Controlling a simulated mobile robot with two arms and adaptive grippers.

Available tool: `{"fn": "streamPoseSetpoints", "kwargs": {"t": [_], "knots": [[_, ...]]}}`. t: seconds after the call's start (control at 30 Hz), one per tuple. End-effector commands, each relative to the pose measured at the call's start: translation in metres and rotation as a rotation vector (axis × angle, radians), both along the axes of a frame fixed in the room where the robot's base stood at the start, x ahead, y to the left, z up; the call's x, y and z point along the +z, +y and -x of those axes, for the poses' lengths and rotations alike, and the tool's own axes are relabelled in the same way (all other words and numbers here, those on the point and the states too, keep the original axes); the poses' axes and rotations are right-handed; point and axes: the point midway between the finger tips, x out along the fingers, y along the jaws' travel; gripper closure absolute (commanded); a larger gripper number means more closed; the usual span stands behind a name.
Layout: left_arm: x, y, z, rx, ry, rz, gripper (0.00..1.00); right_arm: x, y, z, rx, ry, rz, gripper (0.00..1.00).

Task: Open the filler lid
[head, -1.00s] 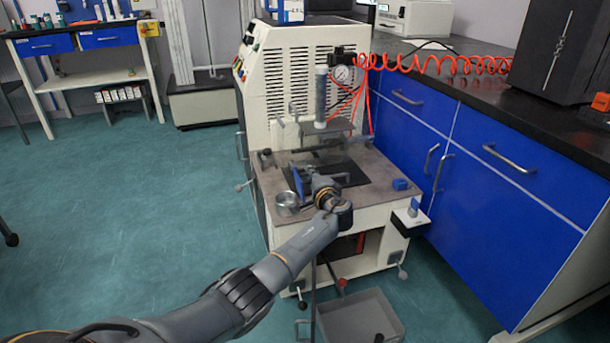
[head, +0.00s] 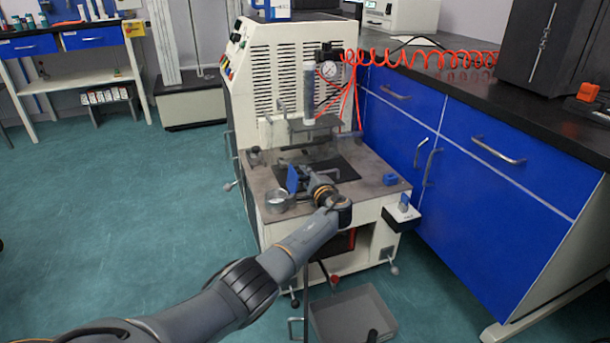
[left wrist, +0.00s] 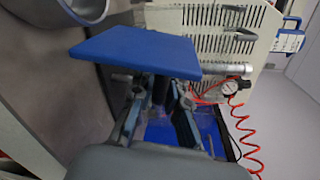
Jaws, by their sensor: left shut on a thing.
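The filler lid (head: 292,179) shows as a small upright blue plate above the machine's worktop, beside my left gripper (head: 307,178). In the left wrist view the lid (left wrist: 135,50) is a flat blue plate just beyond the fingertips. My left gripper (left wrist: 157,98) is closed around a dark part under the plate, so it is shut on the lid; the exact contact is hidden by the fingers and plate. My right gripper is in neither view.
A metal cup (head: 280,200) stands on the worktop (head: 375,195) left of my gripper. A vertical cylinder (head: 309,92) and a gauge (head: 329,70) with a red coiled hose (head: 425,58) are behind. Blue cabinets (head: 510,180) stand close on the right; the left floor is clear.

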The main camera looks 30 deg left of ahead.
Motion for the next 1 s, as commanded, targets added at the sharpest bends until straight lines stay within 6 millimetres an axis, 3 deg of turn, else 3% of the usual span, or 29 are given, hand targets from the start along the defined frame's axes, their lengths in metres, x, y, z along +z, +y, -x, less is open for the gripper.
{"fn": "streamPoseSetpoints", "kwargs": {"t": [0.07,0.1,0.2,0.63,1.0], "knots": [[-0.001,0.000,0.001,0.003,0.002,0.001,1.00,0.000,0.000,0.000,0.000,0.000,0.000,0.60],[-0.001,0.001,0.001,0.003,0.002,0.001,0.82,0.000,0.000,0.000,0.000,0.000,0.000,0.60],[-0.001,0.001,0.001,0.003,0.002,0.001,0.64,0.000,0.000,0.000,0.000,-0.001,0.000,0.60],[0.000,-0.005,0.004,-0.001,-0.001,0.000,0.64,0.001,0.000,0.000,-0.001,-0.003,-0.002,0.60],[0.006,-0.047,0.039,-0.002,-0.001,0.003,0.64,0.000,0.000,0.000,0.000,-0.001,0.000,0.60]]}}
